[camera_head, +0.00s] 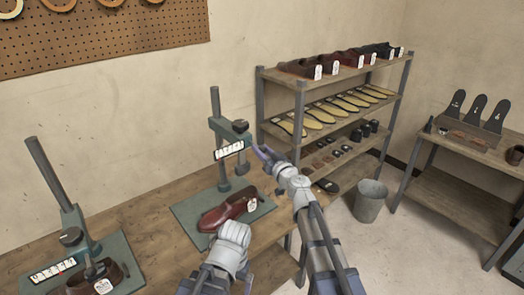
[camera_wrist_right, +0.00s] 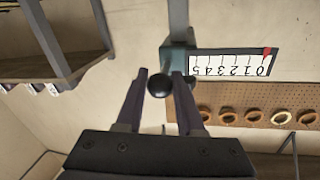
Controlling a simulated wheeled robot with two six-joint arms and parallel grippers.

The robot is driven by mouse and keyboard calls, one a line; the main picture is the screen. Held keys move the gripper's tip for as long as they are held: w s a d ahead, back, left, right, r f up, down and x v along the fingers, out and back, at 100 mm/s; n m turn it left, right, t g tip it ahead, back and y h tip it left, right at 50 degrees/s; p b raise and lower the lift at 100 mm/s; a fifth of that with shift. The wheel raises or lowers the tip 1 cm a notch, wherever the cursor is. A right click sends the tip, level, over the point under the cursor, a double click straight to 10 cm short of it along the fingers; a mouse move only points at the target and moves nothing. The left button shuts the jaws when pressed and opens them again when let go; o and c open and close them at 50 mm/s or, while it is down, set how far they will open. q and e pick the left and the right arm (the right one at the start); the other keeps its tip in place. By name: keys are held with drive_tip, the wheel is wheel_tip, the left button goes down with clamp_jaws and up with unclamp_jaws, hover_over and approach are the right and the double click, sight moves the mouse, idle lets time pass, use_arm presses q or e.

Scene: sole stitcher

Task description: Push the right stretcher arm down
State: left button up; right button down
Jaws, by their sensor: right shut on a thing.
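The right stretcher (camera_head: 216,125) is a grey-green post on a green base with a dark red-brown shoe (camera_head: 222,214) on it. Its white number scale (camera_head: 229,150) also shows in the right wrist view (camera_wrist_right: 232,65), with a red marker near the 0. The stretcher arm's round black knob (camera_wrist_right: 160,86) sits between the fingers of my right gripper (camera_wrist_right: 160,98), which is shut on it. In the head view my right gripper (camera_head: 262,153) is just right of the scale and above the bench; its fingers hide the knob. My left arm shows at the bottom centre, its fingers out of sight.
A second stretcher (camera_head: 65,205) with its own scale and shoe stands at the left. A shelf rack (camera_head: 299,110) of shoes and soles stands behind my right arm. A grey bucket (camera_head: 370,200) is on the floor, and a side table (camera_head: 470,150) stands at the right.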

wheel_tip(320, 180, down, 16)
drive_tip(key=b, duration=1.4)
drive_tip(key=shift+s+r, duration=0.15)
drive_tip(key=shift+r, duration=0.05)
drive_tip(key=c, duration=0.7)
unclamp_jaws()
drive_tip(key=shift+f, duration=0.1)
drive_tip(key=shift+o, duration=0.8)
drive_tip(key=v, duration=0.7)
drive_tip(key=shift+s+d, duration=0.2)
drive_tip(key=shift+s, duration=0.05)
